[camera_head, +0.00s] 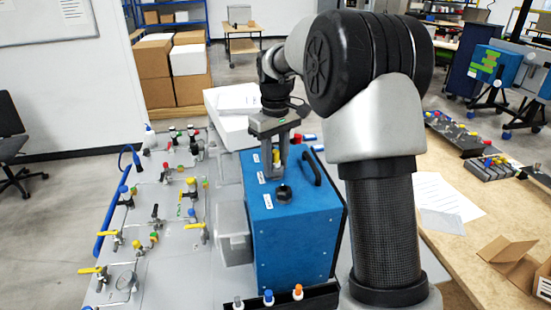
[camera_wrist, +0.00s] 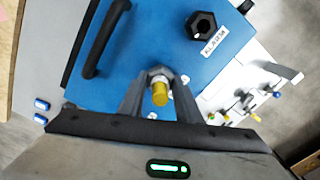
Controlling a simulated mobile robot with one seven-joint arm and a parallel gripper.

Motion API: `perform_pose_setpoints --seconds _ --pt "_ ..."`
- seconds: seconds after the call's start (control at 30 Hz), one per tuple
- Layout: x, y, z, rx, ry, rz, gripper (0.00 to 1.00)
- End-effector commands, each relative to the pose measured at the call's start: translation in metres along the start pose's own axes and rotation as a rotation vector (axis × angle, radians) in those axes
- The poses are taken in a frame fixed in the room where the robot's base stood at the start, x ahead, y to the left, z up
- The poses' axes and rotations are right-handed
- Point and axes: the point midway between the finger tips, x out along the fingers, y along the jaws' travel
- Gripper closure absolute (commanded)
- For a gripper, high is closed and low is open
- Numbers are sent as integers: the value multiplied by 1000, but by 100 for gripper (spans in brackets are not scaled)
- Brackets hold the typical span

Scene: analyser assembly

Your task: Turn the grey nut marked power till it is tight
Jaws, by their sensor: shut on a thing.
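The blue analyser box (camera_head: 295,235) stands on the bench with a black handle on its top. My gripper (camera_head: 275,172) points down over the box top. In the wrist view its two fingers (camera_wrist: 160,88) lie on either side of a grey nut (camera_wrist: 160,73) and are shut on it. A yellow-ended piece (camera_wrist: 160,94) rises from the nut between the fingers; it also shows in the head view (camera_head: 276,156). The fingers hide part of the nut, and its power mark cannot be read. A black hexagonal fitting (camera_wrist: 202,25) stands apart on the same top.
The black handle (camera_head: 312,168) rises close to the right of my gripper. A panel (camera_head: 170,245) with several coloured valves and fittings lies to the left. White labels (camera_head: 268,201) sit on the box top. A paper sheet (camera_head: 445,200) and an open carton (camera_head: 510,258) lie on the right bench.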

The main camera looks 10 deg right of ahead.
Motion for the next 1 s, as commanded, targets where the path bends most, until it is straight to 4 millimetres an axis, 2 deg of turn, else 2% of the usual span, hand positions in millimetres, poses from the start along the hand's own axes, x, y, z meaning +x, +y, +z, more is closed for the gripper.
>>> perform_pose_setpoints --seconds 0.7,0.83,1.0 --pt "-2 0 0 1371 1 1 96" --pt "-1 0 -1 1498 2 -1 96" --pt "-1 0 -1 1520 3 -1 96"
